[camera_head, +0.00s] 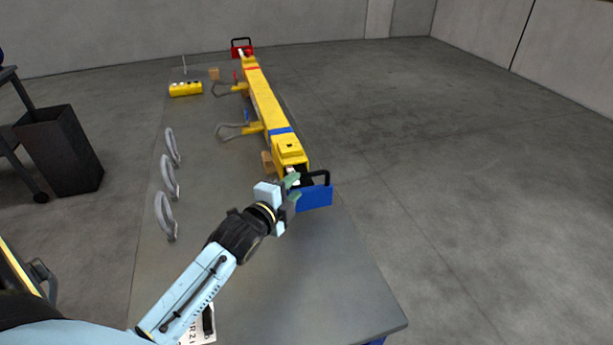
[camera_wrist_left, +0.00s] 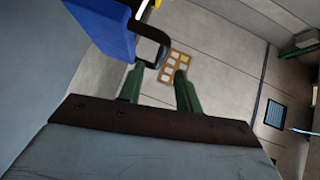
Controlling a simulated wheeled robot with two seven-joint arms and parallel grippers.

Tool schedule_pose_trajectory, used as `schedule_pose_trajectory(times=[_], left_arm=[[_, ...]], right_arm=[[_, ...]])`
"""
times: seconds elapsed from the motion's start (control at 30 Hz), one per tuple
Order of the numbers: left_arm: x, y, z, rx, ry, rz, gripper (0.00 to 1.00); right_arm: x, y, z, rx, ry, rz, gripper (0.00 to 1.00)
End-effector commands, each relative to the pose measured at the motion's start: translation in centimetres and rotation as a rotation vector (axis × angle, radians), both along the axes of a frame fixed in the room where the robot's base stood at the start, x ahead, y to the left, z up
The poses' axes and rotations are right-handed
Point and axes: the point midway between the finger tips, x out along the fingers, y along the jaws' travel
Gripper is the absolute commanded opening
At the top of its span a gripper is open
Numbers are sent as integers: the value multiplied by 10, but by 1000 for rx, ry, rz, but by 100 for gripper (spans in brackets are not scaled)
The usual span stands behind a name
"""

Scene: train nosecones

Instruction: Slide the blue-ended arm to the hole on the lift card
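The yellow beam (camera_head: 265,105) lies lengthwise on the dark table. Its near end carries the blue end plate (camera_head: 313,196) with a black loop handle (camera_head: 318,177), also visible in the left wrist view as a blue plate (camera_wrist_left: 103,22) and black handle (camera_wrist_left: 153,46). My left gripper (camera_head: 293,188) is beside this end. Its green fingers (camera_wrist_left: 160,88) are apart, with nothing visibly clamped; the handle shows near the left fingertip, but contact cannot be told. A white printed card (camera_head: 201,328) is partly hidden by my left arm; its hole cannot be made out. My right gripper is not in view.
Several grey loop handles (camera_head: 165,216) stand along the table's left side. A dark bin (camera_head: 60,150) stands left. The table's near right (camera_head: 335,275) is clear.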

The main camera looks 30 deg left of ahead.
Motion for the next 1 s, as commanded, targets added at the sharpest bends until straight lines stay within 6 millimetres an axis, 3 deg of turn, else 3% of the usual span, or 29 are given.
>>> schedule_pose_trajectory(times=[0.1, 0.33, 0.8, 1.0], left_arm=[[24, 1, -3, -1, -1, 0, 34], [56, 3, -9, -2, 0, 0, 34], [68, 4, -10, -1, 1, -1, 34], [67, 4, -10, -1, 2, -1, 8]], right_arm=[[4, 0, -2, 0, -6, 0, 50], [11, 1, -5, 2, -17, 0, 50], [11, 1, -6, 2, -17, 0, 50], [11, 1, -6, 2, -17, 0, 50]])
